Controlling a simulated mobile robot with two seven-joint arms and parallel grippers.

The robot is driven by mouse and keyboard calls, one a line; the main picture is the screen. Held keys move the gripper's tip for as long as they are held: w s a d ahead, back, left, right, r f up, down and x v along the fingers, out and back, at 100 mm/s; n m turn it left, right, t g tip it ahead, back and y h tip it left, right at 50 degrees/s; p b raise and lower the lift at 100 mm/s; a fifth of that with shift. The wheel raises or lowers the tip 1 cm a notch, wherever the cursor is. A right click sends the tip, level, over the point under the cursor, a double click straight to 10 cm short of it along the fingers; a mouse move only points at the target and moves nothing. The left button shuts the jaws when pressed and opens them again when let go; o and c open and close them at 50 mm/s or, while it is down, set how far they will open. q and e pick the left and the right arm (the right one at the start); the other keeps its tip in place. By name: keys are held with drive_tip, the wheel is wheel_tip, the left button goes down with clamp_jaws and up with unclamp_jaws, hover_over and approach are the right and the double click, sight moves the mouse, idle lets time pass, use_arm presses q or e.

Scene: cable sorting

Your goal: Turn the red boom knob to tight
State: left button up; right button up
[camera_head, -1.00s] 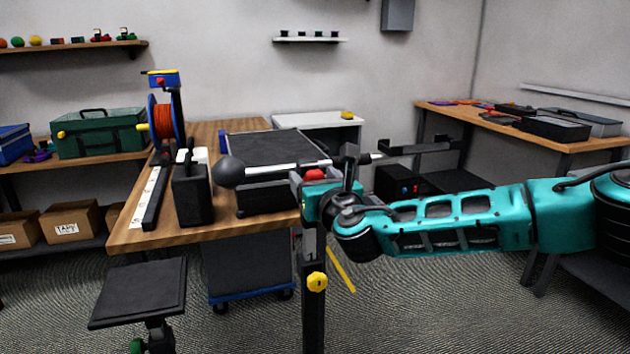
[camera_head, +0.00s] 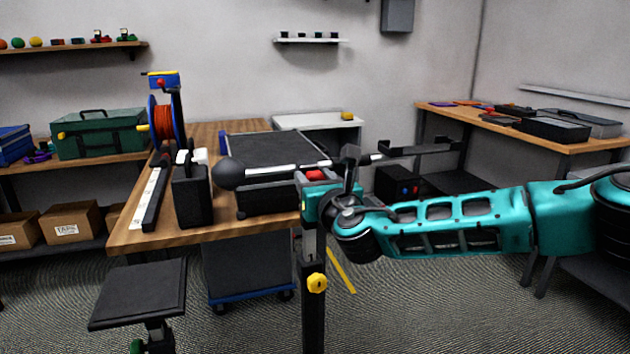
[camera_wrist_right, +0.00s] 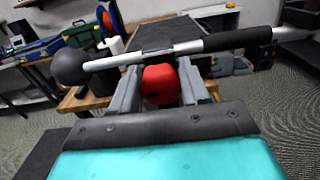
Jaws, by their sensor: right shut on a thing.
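The red boom knob (camera_wrist_right: 161,84) sits between the two grey fingers of my right gripper (camera_wrist_right: 158,88) in the right wrist view. The fingers are shut on it from both sides. In the head view a little of the red knob (camera_head: 315,175) shows beside my right gripper (camera_head: 325,185), and the rest is hidden. The silver boom (camera_head: 285,168) runs across just beyond the knob, with a black ball (camera_head: 229,173) at its left end and a black grip sleeve (camera_wrist_right: 237,39) in the wrist view. My left gripper is not in view.
A wooden workbench (camera_head: 150,228) with a black case (camera_head: 275,147) stands behind the boom. The stand's post with a yellow knob (camera_head: 317,282) rises from the floor. A black stool (camera_head: 138,292) is at the lower left. Open floor lies at lower right.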

drive_tip(key=m, duration=0.4)
drive_tip(key=shift+d+f+m, duration=0.1)
drive_tip(key=shift+m, duration=0.3)
drive_tip(key=m+p, duration=0.1)
drive_tip(key=m, duration=0.3)
drive_tip(key=shift+m, duration=0.3)
drive_tip(key=m+p, duration=0.1)
drive_tip(key=m, duration=0.5)
drive_tip(key=shift+d+f+m, duration=0.1)
drive_tip(key=shift+f+m, duration=0.05)
drive_tip(key=shift+m, duration=0.65)
drive_tip(key=shift+m+p, duration=0.3)
drive_tip(key=shift+m, duration=0.2)
